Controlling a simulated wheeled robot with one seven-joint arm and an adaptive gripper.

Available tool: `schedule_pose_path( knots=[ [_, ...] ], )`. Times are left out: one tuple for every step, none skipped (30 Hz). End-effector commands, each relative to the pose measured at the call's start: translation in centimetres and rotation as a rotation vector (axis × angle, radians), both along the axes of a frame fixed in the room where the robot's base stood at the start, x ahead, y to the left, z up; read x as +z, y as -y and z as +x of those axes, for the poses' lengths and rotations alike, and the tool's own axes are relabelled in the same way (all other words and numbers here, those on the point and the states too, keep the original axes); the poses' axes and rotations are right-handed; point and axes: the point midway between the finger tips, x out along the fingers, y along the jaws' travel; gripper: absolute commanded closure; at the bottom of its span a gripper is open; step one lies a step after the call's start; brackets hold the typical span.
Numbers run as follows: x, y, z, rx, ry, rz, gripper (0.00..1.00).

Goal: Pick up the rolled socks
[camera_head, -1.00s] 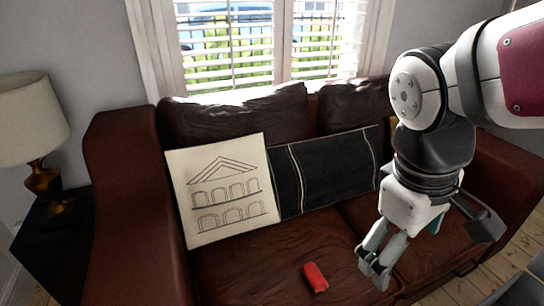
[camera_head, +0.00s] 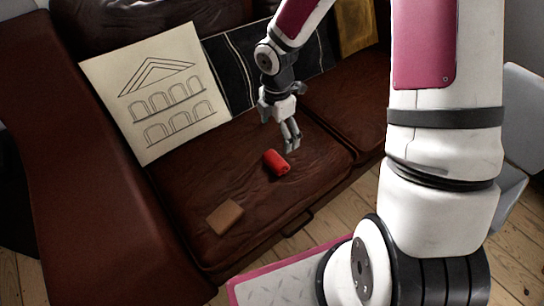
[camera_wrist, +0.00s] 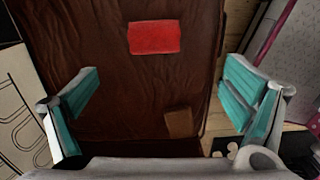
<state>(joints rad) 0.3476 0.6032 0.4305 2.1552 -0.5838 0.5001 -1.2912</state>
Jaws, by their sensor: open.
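The rolled socks appear as a small red roll (camera_head: 276,163) lying on the brown leather sofa seat. In the wrist view the red roll (camera_wrist: 155,37) is at the top, a little left of centre and beyond the fingers. My gripper (camera_head: 291,146) is above the seat, close to the roll in the head view. Its teal-padded fingers (camera_wrist: 160,100) are spread wide with nothing between them. The gripper is apart from the roll.
A small tan block (camera_head: 225,217) lies on the seat near the front edge; it also shows in the wrist view (camera_wrist: 179,123). A white cushion with a building drawing (camera_head: 158,95) and a dark striped cushion (camera_head: 235,75) lean on the backrest. The seat around the roll is clear.

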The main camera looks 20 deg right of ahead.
Motion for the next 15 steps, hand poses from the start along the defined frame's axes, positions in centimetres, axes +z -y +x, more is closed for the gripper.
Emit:
schedule_pose_path(
  knots=[
    [-0.8,-0.3,0.2,0.024,-0.002,0.014,0.06],
    [-1.2,-0.4,0.3,0.035,-0.002,0.019,0.06],
    [-1.5,-0.5,0.4,0.048,-0.002,0.025,0.06],
    [-1.7,-0.6,0.5,0.054,0.0,0.027,0.06],
    [-2.0,-0.7,0.5,0.058,0.0,0.029,0.06],
    [-2.4,-0.7,0.5,0.06,0.0,0.03,0.06],
    [-2.8,-0.7,0.5,0.061,-0.001,0.031,0.06],
    [-3.3,-0.7,0.5,0.061,-0.002,0.031,0.06],
    [-4.0,-0.7,0.5,0.061,-0.002,0.03,0.06],
    [-4.6,-0.7,0.5,0.061,-0.002,0.03,0.06],
    [-5.3,-0.7,0.5,0.061,-0.002,0.03,0.06],
    [-6.1,-0.7,0.4,0.06,-0.003,0.03,0.06],
    [-6.7,-0.7,0.4,0.06,-0.003,0.03,0.06],
    [-7.2,-0.7,0.4,0.06,-0.003,0.03,0.06],
    [-7.9,-0.7,0.4,0.06,-0.002,0.029,0.06]
  ],
)
